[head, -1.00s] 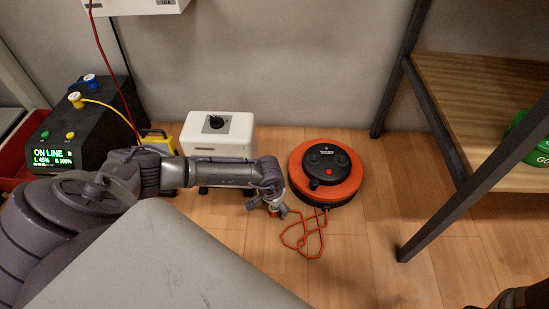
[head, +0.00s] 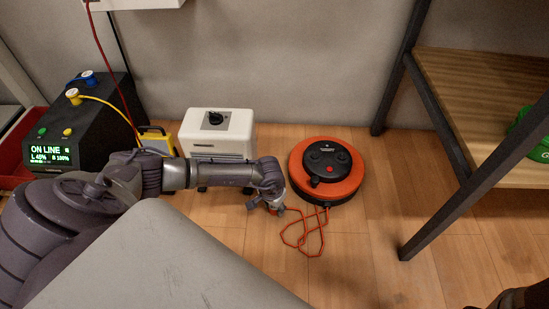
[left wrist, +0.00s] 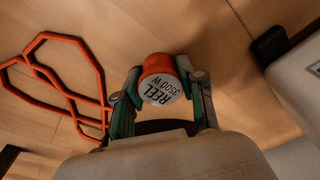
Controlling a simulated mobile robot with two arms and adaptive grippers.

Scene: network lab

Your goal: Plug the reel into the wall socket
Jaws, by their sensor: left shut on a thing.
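The reel (head: 346,187), a round orange drum with a black top, lies on the wooden floor right of my left gripper (head: 272,206). Its orange cord (head: 303,250) lies in loops in front of it and also shows in the left wrist view (left wrist: 42,76). My left gripper (left wrist: 160,88) is shut on the reel's plug (left wrist: 159,88), an orange body with a white end lettered "REEL", held between both fingers low near the floor. A white wall box (head: 142,3) is cut off at the top edge; no socket opening shows on it. My right gripper is not visible.
A white box with a black knob (head: 240,122) stands behind my left forearm. A black unit with a green display (head: 90,138) and a yellow item (head: 158,141) are at left. A metal-legged wooden shelf (head: 480,95) is at right. Floor right of the reel is clear.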

